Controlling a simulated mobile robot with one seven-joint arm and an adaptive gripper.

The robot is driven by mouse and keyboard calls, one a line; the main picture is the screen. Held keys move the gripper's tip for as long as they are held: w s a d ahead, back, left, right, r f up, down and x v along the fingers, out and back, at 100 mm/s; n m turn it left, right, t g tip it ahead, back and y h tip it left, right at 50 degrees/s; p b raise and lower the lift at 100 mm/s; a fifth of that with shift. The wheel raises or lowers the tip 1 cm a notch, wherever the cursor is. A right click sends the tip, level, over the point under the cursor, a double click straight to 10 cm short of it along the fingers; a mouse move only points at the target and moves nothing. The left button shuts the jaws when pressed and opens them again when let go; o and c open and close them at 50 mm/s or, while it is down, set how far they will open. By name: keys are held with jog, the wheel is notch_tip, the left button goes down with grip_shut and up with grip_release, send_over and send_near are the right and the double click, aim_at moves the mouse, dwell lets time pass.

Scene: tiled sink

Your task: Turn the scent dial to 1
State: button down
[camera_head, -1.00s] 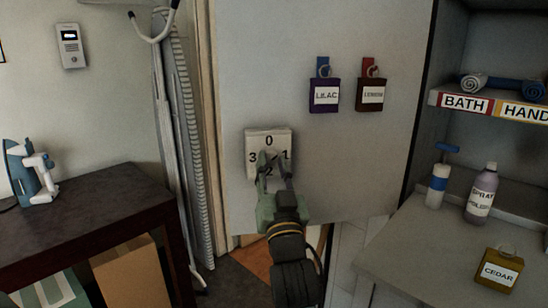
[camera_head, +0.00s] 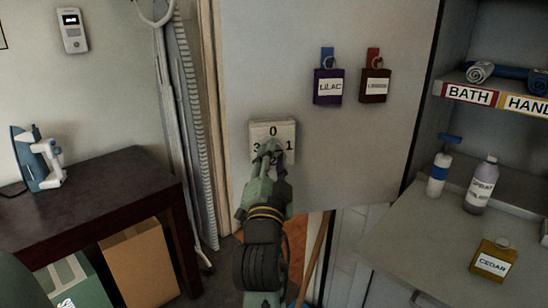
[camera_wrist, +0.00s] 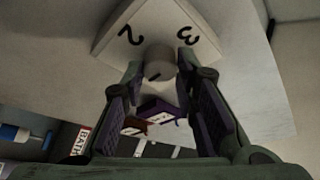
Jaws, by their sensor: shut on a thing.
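The scent dial is a pale square plate (camera_head: 262,130) on the grey upright panel, marked 0 at the top, 1 at the right and 3 at the left. The 2 at its bottom is mostly covered by my gripper in the head view. My gripper (camera_head: 269,152) reaches up to the dial from below and is shut on its round knob. In the wrist view, the knob (camera_wrist: 159,62) sits between the fingertips, below the plate's 2 and 3 (camera_wrist: 187,35). A short dark mark shows on the knob, but I cannot tell which number it points to.
Lilac (camera_head: 328,87) and second, dark red (camera_head: 374,86) scent tags hang on the panel above right. A dark table (camera_head: 95,205) with an iron is at left.

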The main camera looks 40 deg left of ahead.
dwell(0.4)
jog(key=c, duration=1.3)
grip_release()
jog(key=shift+r, duration=0.15)
notch_tip(320, 180, up, 10)
jog(key=shift+f, duration=0.15)
